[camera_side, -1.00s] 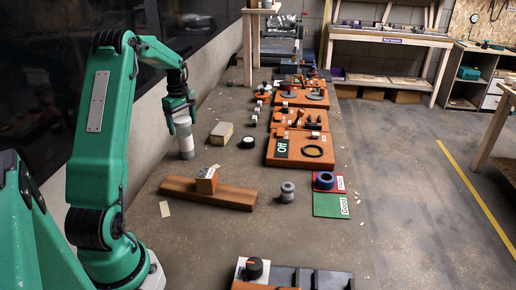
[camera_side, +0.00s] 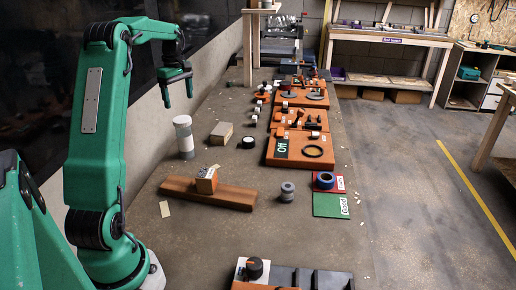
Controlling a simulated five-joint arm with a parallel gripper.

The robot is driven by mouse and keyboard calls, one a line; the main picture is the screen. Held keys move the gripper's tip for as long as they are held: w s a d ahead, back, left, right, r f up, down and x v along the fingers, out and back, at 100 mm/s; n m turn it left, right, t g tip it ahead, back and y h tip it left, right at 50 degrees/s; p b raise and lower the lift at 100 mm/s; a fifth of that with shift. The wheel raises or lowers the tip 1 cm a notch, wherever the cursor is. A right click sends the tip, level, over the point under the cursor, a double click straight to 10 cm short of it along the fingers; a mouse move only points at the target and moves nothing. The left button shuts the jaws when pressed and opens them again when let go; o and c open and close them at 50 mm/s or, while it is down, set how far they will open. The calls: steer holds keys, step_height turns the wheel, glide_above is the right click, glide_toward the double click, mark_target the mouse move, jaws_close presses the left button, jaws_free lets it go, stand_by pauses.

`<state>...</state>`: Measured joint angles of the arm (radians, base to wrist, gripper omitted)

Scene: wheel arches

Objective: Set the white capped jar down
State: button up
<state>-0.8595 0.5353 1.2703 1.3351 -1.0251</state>
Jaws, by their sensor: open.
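The white capped jar (camera_side: 184,138) stands upright on the grey worktop, left of a beige block. It has a white top and a grey band round its middle.
A beige block (camera_side: 221,133) and a dark round roll (camera_side: 248,142) lie right of the jar. A wooden plank (camera_side: 225,195) with a small block (camera_side: 206,180) lies nearer. Orange boards (camera_side: 290,160) run along the right side. A wall stands close on the left.

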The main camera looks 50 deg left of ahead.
steer(key=shift+d, duration=0.1)
stand_by(0.3)
steer(key=d+r+m+t, duration=0.1)
steer(key=d+r+m, duration=0.2)
steer(key=d, duration=0.5)
steer(key=d+r+m+t+y, duration=0.15)
steer(key=d+m, duration=0.25)
steer(key=d, duration=0.4)
steer(key=d+r+m, duration=0.3)
steer(key=d, duration=0.5)
steer(key=s+d+f+m+t+h, duration=0.1)
steer(key=s+d+f+m+t, duration=0.2)
steer(key=s+d+m, duration=0.8)
steer(key=s+d+f, duration=0.1)
steer(key=d, duration=0.4)
steer(key=shift+s+d+m, duration=0.2)
steer(key=shift+s+m, duration=0.1)
